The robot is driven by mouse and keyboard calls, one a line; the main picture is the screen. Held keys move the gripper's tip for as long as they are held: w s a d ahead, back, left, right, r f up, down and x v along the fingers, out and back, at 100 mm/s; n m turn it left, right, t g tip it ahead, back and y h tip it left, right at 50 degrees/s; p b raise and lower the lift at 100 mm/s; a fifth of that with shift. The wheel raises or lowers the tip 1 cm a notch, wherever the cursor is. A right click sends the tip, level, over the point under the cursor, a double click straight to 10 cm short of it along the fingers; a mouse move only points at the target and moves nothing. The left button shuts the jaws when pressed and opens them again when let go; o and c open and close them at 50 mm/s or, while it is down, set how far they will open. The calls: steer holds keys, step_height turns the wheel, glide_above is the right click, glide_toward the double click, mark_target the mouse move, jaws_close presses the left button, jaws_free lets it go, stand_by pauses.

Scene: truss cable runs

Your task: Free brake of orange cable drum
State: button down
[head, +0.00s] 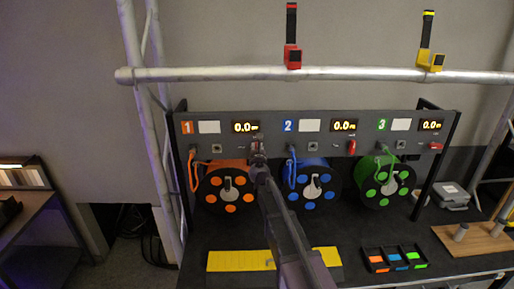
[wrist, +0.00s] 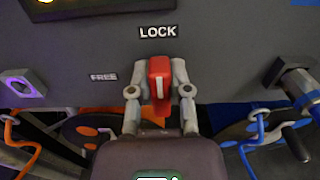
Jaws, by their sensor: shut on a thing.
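The orange cable drum (head: 230,187) sits under the panel section marked 1, with an orange cable (head: 193,170) at its left. My gripper (head: 258,152) is at the panel, right of and above this drum, and hides the brake lever there in the head view. In the wrist view my gripper (wrist: 162,82) is shut on a red brake lever (wrist: 160,68), one finger on each side. The lever is just under the LOCK label (wrist: 157,32). The FREE label (wrist: 103,77) is to its lower left.
The blue drum (head: 316,185) and green drum (head: 384,183) stand to the right, with their own red levers (head: 351,147) (head: 435,146) on the panel. A truss bar (head: 200,74) runs above the panel. A yellow pad (head: 236,261) and a compartment tray (head: 395,258) lie in front.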

steer(key=shift+n, duration=0.3)
steer(key=n, duration=0.4)
steer(key=shift+a+f, duration=0.1)
steer(key=shift+a, duration=0.3)
steer(key=shift+a+f+n+b, duration=0.2)
steer(key=shift+f+n+b, duration=0.1)
steer(key=shift+n, duration=1.95)
steer(key=shift+a+f+n+b, duration=0.15)
steer(key=shift+f+n+b, duration=0.15)
steer(key=shift+n, duration=1.9)
steer(key=shift+a+f+n+b, duration=0.25)
steer(key=shift+n+b, duration=0.1)
steer(key=shift+n, duration=1.9)
steer(key=shift+d, duration=0.1)
steer(key=c, duration=0.6)
jaws_free()
steer(key=shift+o, duration=0.2)
